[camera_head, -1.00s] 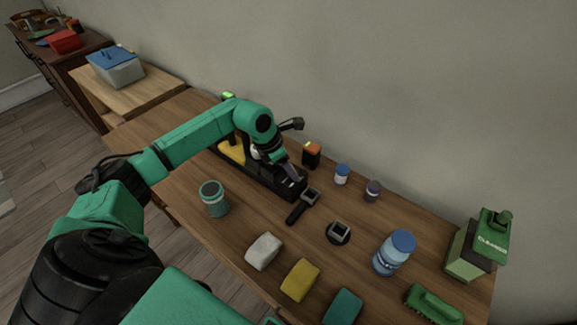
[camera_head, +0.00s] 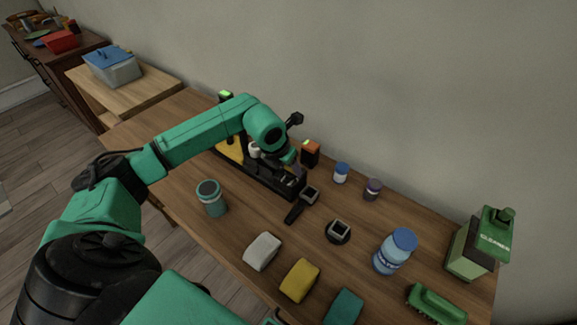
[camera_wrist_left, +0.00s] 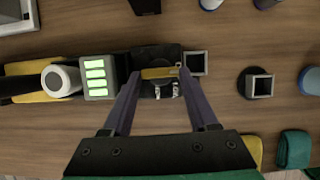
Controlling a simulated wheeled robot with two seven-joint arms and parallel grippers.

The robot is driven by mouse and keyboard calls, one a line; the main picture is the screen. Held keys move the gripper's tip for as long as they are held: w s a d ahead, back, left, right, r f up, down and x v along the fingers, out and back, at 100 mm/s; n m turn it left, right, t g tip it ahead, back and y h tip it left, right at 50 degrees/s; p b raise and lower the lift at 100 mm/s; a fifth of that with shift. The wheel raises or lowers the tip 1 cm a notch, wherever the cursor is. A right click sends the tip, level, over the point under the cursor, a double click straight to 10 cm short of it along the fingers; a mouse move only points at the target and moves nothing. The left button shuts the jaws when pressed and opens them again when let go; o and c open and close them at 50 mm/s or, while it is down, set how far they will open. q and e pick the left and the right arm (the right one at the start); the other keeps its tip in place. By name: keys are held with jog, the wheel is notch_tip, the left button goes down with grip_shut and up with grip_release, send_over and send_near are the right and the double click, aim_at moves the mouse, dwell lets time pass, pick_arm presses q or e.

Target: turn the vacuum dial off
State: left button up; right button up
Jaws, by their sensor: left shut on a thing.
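The vacuum is a long black and yellow machine (camera_head: 262,178) lying on the wooden table in the head view. In the left wrist view it shows a white cylinder (camera_wrist_left: 60,80) and a grey panel with three lit green bars (camera_wrist_left: 96,77). A yellow bar-shaped dial (camera_wrist_left: 160,73) sits on its black end. My left gripper (camera_wrist_left: 161,76) has its two purple fingers on either side of this bar, shut on it. In the head view my left wrist partly hides the vacuum and the dial. My right gripper is not in view.
A black nozzle (camera_head: 301,205) and a round brush (camera_head: 338,232) lie close to the vacuum. An orange-black box (camera_head: 310,153) is behind the vacuum.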

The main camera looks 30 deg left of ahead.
pick_arm(q)
jog(key=shift+r, duration=0.1)
jog(key=o, duration=1.4)
jog(key=shift+s, duration=0.1)
jog(key=b+v, duration=0.2)
jog(key=v, duration=1.2)
jog(key=shift+s+r, duration=0.15)
jog(key=shift+r, duration=0.05)
